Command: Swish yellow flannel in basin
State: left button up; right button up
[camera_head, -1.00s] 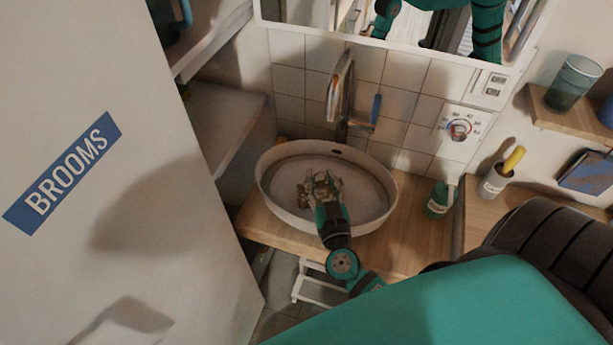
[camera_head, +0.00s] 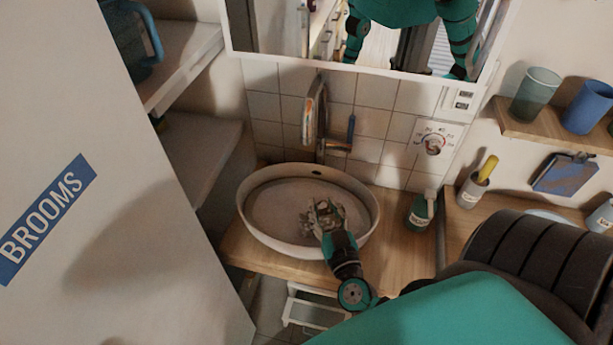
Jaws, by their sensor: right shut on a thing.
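The basin (camera_head: 252,226) is a white oval bowl on a wooden counter, with greyish water or a grey floor inside. My right gripper (camera_head: 318,216) reaches down into the basin, right of its middle and near the front rim. It is shut on a small crumpled thing, taken to be the yellow flannel; its colour is hard to make out and the fingers hide most of it. My left gripper is not in view.
A tap (camera_head: 318,120) stands behind the basin. A green bottle (camera_head: 420,212) stands right of it, and a pot (camera_head: 471,191) with a yellow handle farther right. The BROOMS door (camera_head: 90,120) fills the left. A mirror (camera_head: 385,68) hangs above.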

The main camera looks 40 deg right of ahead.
jog(key=shift+w+a+r, duration=0.1)
jog(key=shift+w+a, duration=0.05)
jog(key=shift+w, duration=0.05)
jog(key=w+a+p, duration=0.3)
jog(key=p, duration=0.1)
jog(key=shift+w, duration=0.2)
jog(key=shift+p, duration=0.35)
notch_tip(320, 180, up, 5)
jog(key=p, duration=0.5)
jog(key=shift+p, duration=0.3)
notch_tip(320, 180, up, 8)
jog(key=p, duration=0.2)
dwell(1.7)
